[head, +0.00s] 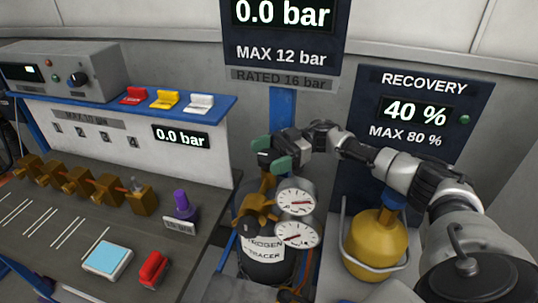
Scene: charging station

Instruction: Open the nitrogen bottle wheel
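The nitrogen bottle (264,272) is dark with a white label and stands at the lower middle. A brass valve (259,208) with two white dial gauges (296,201) sits on its top. My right gripper (270,155) is right above the valve, its arm coming in from the right. Green parts show at its end, apart from each other, with something dark between them. The wheel is not clearly seen there; I cannot tell whether the gripper is around it or touching it. My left gripper is out of view.
A yellow recovery cylinder (376,246) stands to the right, under a "40 %" panel (424,108). A "0.0 bar" panel (283,40) is above the bottle. The bench (50,225) on the left carries a brass manifold (72,180), a purple-topped item (183,205) and a red item (154,269).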

